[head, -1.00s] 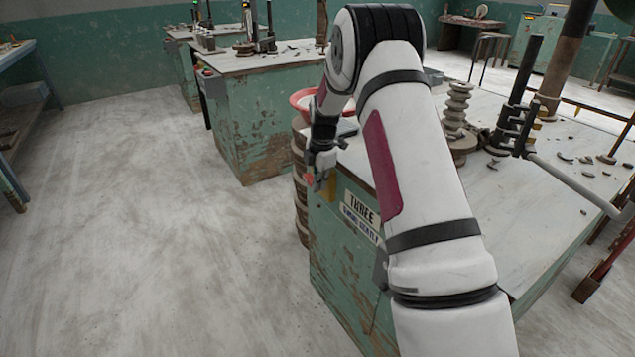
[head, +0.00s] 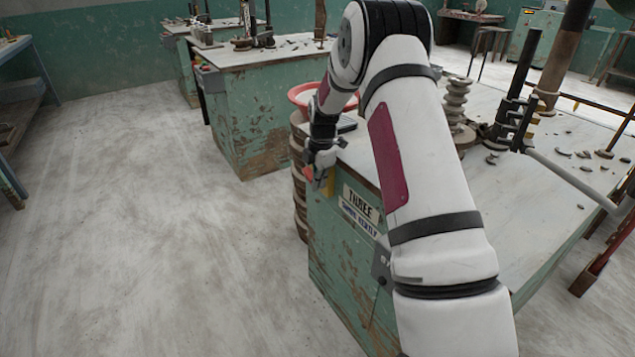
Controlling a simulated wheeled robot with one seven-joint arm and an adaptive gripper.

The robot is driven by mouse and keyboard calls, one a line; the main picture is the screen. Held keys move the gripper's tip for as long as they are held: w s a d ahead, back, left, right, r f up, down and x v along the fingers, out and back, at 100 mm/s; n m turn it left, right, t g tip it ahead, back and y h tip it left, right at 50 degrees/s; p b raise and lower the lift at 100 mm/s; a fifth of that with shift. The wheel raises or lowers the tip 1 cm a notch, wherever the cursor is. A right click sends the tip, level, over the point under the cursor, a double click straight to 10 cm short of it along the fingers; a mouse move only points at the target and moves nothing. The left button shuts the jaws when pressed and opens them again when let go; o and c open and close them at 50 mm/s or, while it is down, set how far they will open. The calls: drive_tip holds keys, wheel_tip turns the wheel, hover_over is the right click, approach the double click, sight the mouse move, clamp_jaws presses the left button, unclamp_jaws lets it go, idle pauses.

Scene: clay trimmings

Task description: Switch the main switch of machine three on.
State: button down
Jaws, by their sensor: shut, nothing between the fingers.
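Machine three is a worn green cabinet (head: 340,255) with a pale top and a plate reading "THREE" (head: 361,204) on its end face. My gripper (head: 319,180) is at the cabinet's near-left upper corner, by the left end of that face. It looks shut, with nothing seen held. A small red part (head: 308,173) shows beside the fingers, and a yellow patch (head: 331,180) shows just right of them. These may belong to the main switch. My gripper hides most of that spot, so I cannot tell the switch's position or whether I touch it.
A grey box (head: 382,262) juts from the cabinet near my forearm. Another green machine (head: 250,125) stands farther back. The floor at left is clear.

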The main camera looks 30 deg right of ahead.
idle(0.4)
drive_tip(key=shift+r+p, duration=0.45)
drive_tip(key=shift+r, duration=0.4)
wheel_tip(320, 180, up, 12)
drive_tip(key=s, duration=0.1)
drive_tip(key=shift+s, duration=0.35)
drive_tip(key=shift+f, duration=0.1)
